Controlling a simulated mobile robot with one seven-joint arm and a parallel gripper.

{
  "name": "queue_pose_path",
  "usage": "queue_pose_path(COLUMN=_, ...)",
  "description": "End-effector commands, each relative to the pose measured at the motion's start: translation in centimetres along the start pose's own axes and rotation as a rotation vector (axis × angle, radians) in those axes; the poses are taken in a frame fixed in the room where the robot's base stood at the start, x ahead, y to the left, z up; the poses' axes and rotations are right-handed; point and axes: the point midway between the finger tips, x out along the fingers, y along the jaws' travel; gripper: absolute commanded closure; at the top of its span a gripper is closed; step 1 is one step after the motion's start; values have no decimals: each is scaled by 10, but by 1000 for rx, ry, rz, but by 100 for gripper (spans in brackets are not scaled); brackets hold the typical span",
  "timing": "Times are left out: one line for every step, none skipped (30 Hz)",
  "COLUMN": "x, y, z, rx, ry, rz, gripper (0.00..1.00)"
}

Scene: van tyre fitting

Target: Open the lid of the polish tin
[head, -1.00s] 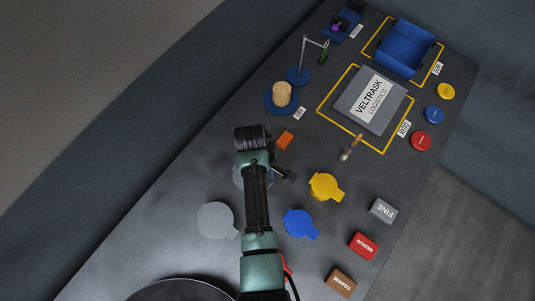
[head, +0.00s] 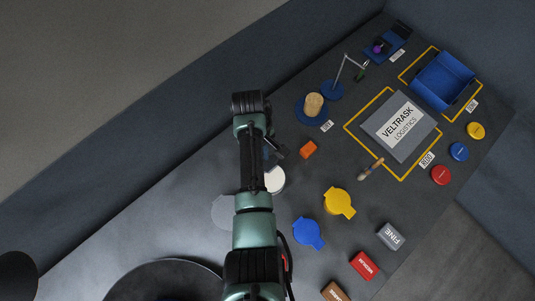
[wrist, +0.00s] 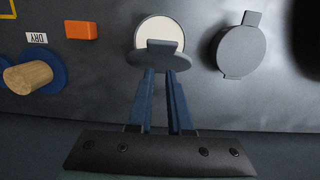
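A round tin with cream-white contents (wrist: 160,32) stands open at the top middle of the wrist view. In the head view its pale top (head: 274,180) shows beside my arm, partly hidden by it. Its dark grey lid (wrist: 158,60), with a tab, stands tilted up on the near side of the tin, seen nearly edge-on. My gripper (wrist: 162,73) has its two blue fingers apart, with a gap between them. The fingertips reach the lid's near side, and nothing shows held between them. Whether they touch the lid I cannot tell.
A closed grey tin (wrist: 240,50) stands to the right in the wrist view. Yellow (head: 338,201) and blue (head: 307,232) lidded tins stand nearby. An orange block (wrist: 80,30) and a wooden cylinder (wrist: 30,75) lie to the left in the wrist view.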

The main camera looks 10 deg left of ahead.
Motion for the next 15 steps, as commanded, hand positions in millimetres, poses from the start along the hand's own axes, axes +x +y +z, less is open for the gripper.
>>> queue_pose_path(x=0, y=0, z=1, rx=1, ry=-1, rz=0, gripper=72)
queue_pose_path(x=0, y=0, z=1, rx=1, ry=-2, rz=0, gripper=66)
queue_pose_path(x=0, y=0, z=1, rx=2, ry=-2, rz=-1, gripper=59)
queue_pose_path(x=0, y=0, z=2, rx=2, ry=-3, rz=-1, gripper=54)
queue_pose_path(x=0, y=1, z=2, rx=3, ry=-3, rz=-1, gripper=48)
queue_pose_path(x=0, y=1, z=2, rx=3, ry=-4, rz=-1, gripper=41)
queue_pose_path(x=0, y=1, z=2, rx=3, ry=-4, rz=-1, gripper=36)
queue_pose_path(x=0, y=1, z=2, rx=3, ry=-5, rz=-1, gripper=30)
queue_pose_path(x=0, y=1, z=3, rx=4, ry=-5, rz=-2, gripper=28)
queue_pose_path(x=0, y=1, z=3, rx=4, ry=-5, rz=-2, gripper=28)
queue_pose_path(x=0, y=1, z=3, rx=4, ry=-5, rz=-2, gripper=28)
queue_pose_path(x=0, y=1, z=3, rx=4, ry=-6, rz=-2, gripper=28)
queue_pose_path(x=0, y=1, z=3, rx=4, ry=-6, rz=-2, gripper=28)
queue_pose_path(x=0, y=1, z=3, rx=4, ry=-6, rz=-2, gripper=28)
queue_pose_path(x=0, y=1, z=3, rx=4, ry=-6, rz=-2, gripper=28)
